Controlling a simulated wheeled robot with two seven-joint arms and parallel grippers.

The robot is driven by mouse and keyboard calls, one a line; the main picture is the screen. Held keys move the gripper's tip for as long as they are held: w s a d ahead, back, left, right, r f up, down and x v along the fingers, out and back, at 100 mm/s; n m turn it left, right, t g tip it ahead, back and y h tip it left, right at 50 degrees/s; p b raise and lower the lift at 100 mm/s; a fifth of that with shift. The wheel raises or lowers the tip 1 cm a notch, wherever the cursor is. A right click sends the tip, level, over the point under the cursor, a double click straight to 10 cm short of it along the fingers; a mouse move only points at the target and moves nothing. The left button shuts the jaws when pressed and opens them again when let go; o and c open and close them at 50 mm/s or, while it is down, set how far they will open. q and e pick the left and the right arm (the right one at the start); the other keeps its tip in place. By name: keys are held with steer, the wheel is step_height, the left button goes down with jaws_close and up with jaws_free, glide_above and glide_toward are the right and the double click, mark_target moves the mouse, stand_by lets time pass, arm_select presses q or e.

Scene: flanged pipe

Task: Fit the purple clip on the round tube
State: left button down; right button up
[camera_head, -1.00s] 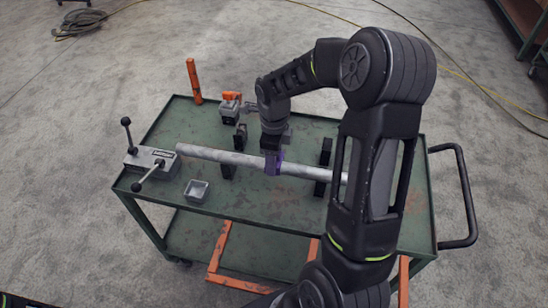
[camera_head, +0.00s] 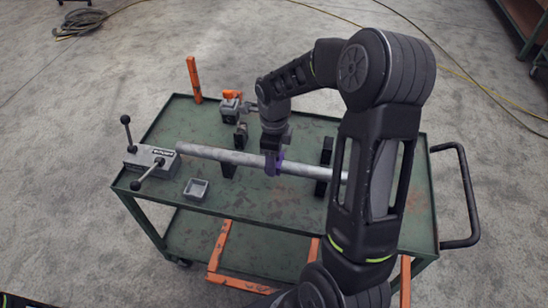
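The round tube (camera_head: 222,155) is a long grey pipe. It lies across the green cart top on dark supports, and its right part passes behind my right arm. The purple clip (camera_head: 273,165) is at the middle of the tube, under my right gripper (camera_head: 273,152). It overlaps the tube in this view; I cannot tell whether it is seated around it. The fingers are small and partly hidden, so I cannot tell whether they still grip the clip. My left gripper is not in view.
A grey clamp with black levers (camera_head: 152,162) stands at the tube's left end. A small grey tray (camera_head: 196,189) lies in front of it. An orange-and-grey tool (camera_head: 231,105) and an upright orange bar (camera_head: 194,80) are at the back. The cart's front middle (camera_head: 255,200) is clear.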

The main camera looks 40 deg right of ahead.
steer(key=shift+f, duration=0.25)
steer(key=o, duration=1.5)
step_height(320, 180, up, 8)
steer(key=shift+f+b, duration=0.1)
steer(key=shift+b, duration=0.25)
